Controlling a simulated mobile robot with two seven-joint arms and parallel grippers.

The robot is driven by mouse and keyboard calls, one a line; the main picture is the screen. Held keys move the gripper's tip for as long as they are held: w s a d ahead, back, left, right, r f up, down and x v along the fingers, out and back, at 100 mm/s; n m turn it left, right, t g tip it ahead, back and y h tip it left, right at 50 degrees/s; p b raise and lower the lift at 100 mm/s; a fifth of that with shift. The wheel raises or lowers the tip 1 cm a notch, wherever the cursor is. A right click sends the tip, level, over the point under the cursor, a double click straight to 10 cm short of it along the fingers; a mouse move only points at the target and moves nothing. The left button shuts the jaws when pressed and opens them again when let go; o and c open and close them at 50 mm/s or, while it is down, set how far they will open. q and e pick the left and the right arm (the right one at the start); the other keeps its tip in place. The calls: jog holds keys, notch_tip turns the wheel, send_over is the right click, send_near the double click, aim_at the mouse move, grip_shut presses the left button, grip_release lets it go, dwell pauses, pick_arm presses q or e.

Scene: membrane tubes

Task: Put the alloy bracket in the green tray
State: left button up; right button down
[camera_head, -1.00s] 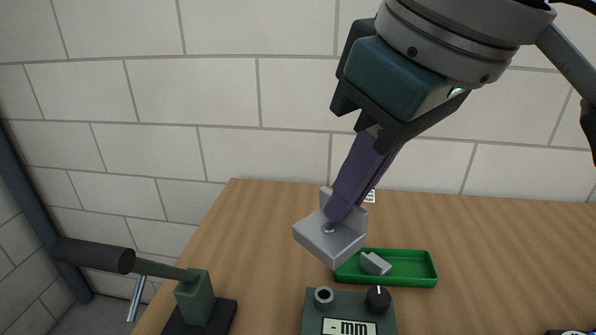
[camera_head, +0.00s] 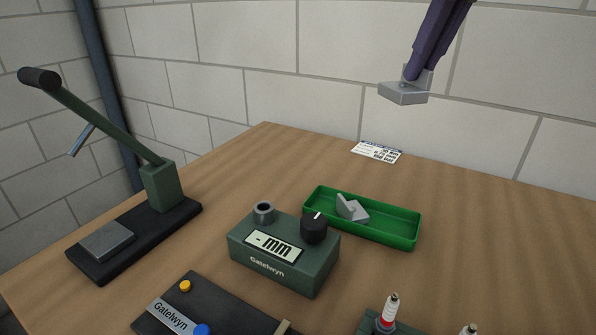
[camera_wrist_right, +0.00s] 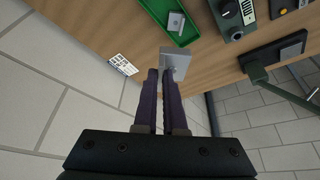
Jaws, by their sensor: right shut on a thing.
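My right gripper (camera_head: 411,76) is shut on a grey L-shaped metal bracket (camera_head: 402,93), held in the air with its flat plate low. The held bracket also shows in the right wrist view (camera_wrist_right: 176,64), between the purple fingertips. The green tray (camera_head: 390,238) lies on the table, lower in the head view than the held bracket and clear of it. A second grey L-shaped bracket (camera_head: 353,211) lies inside the tray, toward its left end. I cannot tell the metals of the two brackets apart. My left gripper is out of view.
A green gauge box (camera_head: 285,262) with a black knob stands just in front of the tray. A lever press (camera_head: 158,188) is at the left. A dark Gatelwyn panel (camera_head: 205,305) and red-white plugs (camera_head: 388,312) are in front. A card (camera_head: 377,151) lies behind; the table right of the tray is clear.

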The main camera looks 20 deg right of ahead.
notch_tip(320, 180, down, 4)
jog(key=d, duration=0.2)
jog(key=b, duration=0.3)
send_near(390, 221)
jog(key=shift+b+x, duration=0.3)
jog(key=shift+x, duration=1.85)
jog(key=shift+f, duration=0.1)
jog(key=c, duration=1)
grip_release()
jog(key=p+v, duration=0.3)
jog(key=v, duration=0.9)
